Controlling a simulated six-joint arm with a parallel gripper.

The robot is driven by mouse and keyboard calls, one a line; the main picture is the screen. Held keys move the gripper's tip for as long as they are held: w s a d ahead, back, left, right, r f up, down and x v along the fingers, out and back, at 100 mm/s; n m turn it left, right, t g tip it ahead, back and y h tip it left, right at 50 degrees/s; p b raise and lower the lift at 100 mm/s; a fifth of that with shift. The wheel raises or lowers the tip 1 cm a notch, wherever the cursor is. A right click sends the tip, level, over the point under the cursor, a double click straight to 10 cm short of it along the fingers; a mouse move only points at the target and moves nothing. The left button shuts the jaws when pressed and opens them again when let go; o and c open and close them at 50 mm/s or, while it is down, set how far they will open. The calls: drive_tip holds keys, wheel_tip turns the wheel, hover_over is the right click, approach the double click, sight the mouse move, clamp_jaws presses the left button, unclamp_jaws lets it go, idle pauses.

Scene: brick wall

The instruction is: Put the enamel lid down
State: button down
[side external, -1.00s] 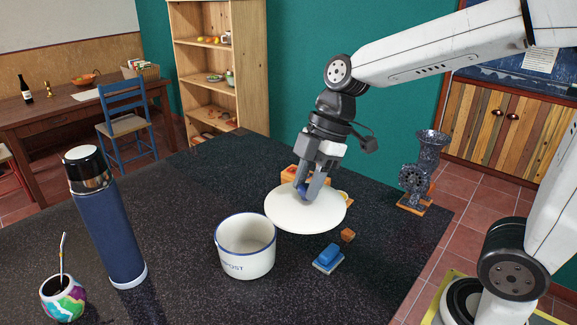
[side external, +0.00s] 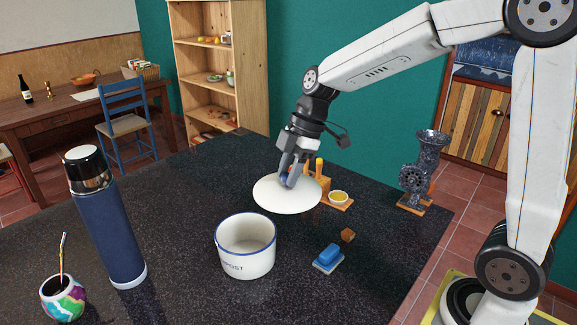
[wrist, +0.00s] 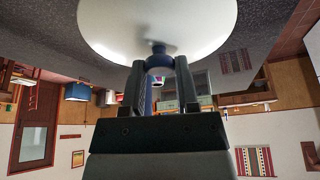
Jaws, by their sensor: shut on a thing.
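The enamel lid (side external: 286,197) is a round white disc with a blue knob. My gripper (side external: 291,178) is shut on the knob and holds the lid, slightly tilted, behind the pot in the side view. Whether the lid touches the counter or hangs above it is hard to tell. In the wrist view the lid (wrist: 150,22) fills the top of the picture, with its knob between the fingers of my gripper (wrist: 158,75). The white enamel pot (side external: 247,262) with a blue rim stands open on the dark counter.
A wooden holder with a small yellow bowl (side external: 338,198) is behind. A grinder (side external: 420,165) stands at right. A blue flask (side external: 112,232) and a colourful gourd (side external: 63,300) stand at left.

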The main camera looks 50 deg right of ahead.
drive_tip(key=w+d+f, duration=0.4)
drive_tip(key=w+d, duration=0.1)
drive_tip(key=shift+w+d+f, duration=0.15)
drive_tip(key=shift+w+f, duration=0.05)
drive_tip(key=shift+f, duration=0.2)
drive_tip(key=shift+w+d+f, duration=0.1)
drive_tip(key=shift+w+f, duration=1.45)
drive_tip(key=shift+w, duration=0.7)
drive_tip(key=shift+w+d+f, duration=0.1)
drive_tip(key=shift+w+f, duration=1.45)
drive_tip(key=shift+w, duration=0.65)
drive_tip(key=shift+w+d+f, duration=0.1)
drive_tip(key=shift+w+f, duration=1.45)
drive_tip(key=shift+w, duration=0.7)
drive_tip(key=shift+w+f, duration=0.25)
drive_tip(key=shift+f, duration=1.6)
drive_tip(key=shift+f, duration=0.1)
